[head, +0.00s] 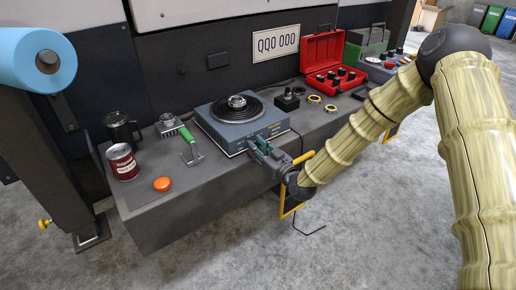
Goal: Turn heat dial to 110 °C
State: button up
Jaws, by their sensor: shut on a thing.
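The blue-grey heater unit (226,137) stands on the bench, with a round black plate on top and a metal part (238,103) at its centre. My gripper (254,147) reaches in from the right to the front face of the heater, near its right end. It is shut on the heat dial there. The fingers cover the dial, so its marks and setting cannot be read from the head view.
On the grey bench (185,213) are a green-handled tool (187,138), a can (122,161), a dark mug (121,130) and an orange button (162,184). An open red case (322,50) stands behind right, with rings nearby.

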jog(key=m, duration=0.4)
jog(key=shift+m, duration=0.3)
jog(key=o, duration=1)
jog(key=shift+o, duration=0.2)
notch_tip(320, 180, up, 10)
jog(key=shift+d, duration=0.1)
